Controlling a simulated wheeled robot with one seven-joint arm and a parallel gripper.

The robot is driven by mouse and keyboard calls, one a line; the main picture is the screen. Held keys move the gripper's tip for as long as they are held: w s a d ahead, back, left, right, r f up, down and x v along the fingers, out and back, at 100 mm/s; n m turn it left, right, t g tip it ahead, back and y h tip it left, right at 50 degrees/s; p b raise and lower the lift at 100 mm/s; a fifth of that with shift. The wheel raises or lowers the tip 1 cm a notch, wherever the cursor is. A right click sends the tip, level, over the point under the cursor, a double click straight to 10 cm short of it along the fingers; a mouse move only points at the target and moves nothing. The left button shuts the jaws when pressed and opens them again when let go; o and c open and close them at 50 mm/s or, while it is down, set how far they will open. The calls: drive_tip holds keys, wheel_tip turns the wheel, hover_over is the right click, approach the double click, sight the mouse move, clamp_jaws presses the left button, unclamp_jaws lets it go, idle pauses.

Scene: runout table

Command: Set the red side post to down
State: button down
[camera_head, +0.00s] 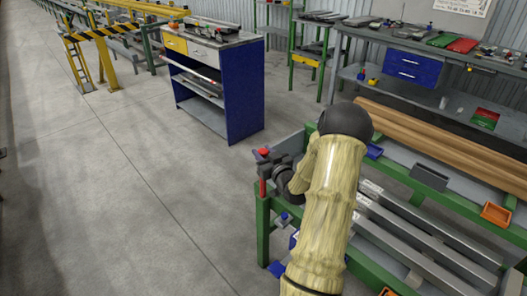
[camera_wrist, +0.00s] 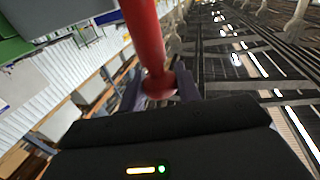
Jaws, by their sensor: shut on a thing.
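The red side post (camera_head: 262,187) stands about upright at the near left corner of the green-framed runout table (camera_head: 263,222). Its red upper end shows above my gripper, and my gripper hides part of its middle. My gripper (camera_head: 266,168) is at the post, with its dark fingers around it. In the wrist view the red post (camera_wrist: 150,42) runs from the top edge down to a rounded red end. That end sits between the two fingers of my gripper (camera_wrist: 160,90), which is shut on it.
Long metal bars (camera_head: 420,240) lie on the table, right of my arm. Brown round bars (camera_head: 440,140) lie behind them. A grey bin (camera_head: 430,177) and an orange bin (camera_head: 495,214) sit along the table. A blue cabinet (camera_head: 232,95) stands behind. The floor at left is clear.

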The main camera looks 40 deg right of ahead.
wheel_tip(320, 180, down, 10)
drive_tip(key=b, duration=0.6)
drive_tip(key=shift+f, duration=0.15)
drive_tip(key=c, duration=1)
unclamp_jaws()
drive_tip(key=shift+s, duration=0.1)
drive_tip(key=s+a, duration=0.3)
drive_tip(key=s, duration=1.4)
drive_tip(key=shift+a, duration=0.1)
